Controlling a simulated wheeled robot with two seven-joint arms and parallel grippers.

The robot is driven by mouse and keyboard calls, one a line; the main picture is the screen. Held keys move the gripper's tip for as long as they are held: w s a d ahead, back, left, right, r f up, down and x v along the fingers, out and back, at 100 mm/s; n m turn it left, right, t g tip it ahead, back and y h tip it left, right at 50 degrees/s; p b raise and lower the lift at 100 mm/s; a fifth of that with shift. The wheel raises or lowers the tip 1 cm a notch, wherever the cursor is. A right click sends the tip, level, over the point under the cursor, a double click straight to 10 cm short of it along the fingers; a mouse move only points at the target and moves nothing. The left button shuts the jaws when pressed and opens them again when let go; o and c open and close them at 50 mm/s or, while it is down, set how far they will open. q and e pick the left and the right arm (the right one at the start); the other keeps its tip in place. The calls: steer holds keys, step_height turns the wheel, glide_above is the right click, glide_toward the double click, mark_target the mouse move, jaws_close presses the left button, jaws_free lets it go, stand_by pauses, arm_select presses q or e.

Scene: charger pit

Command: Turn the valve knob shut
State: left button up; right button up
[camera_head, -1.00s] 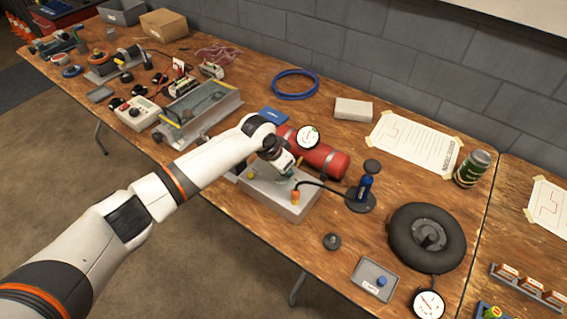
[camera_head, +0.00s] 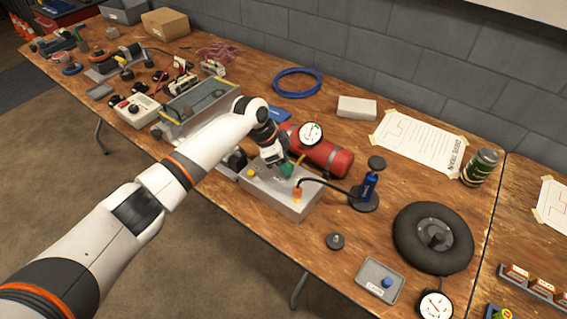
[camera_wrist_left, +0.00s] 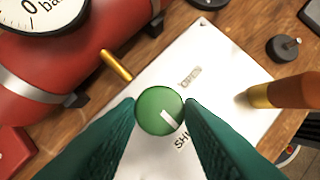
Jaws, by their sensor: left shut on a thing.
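The valve knob (camera_wrist_left: 158,108) is round and green with a white pointer line, in the left wrist view. Its line points to the lower right, close to the "SHUT" lettering (camera_wrist_left: 184,139), which a finger partly covers. The "OPEN" lettering (camera_wrist_left: 190,77) is farther up. The knob sits on a pale metal box (camera_head: 293,204). My left gripper (camera_head: 286,168) reaches down over this box in the head view. Its two dark green fingers are shut on the knob's sides in the wrist view. My right gripper is not in view.
A red cylinder (camera_head: 330,158) with a dial gauge (camera_head: 311,133) lies just behind the box. An orange fitting (camera_head: 297,194) with a black hose rises from the box, leading toward a blue pump (camera_head: 368,186).

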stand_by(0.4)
arm_select(q)
steer(key=o, duration=1)
steer(key=shift+c, duration=0.2)
steer(key=v, duration=1.2)
steer(key=shift+d, duration=0.1)
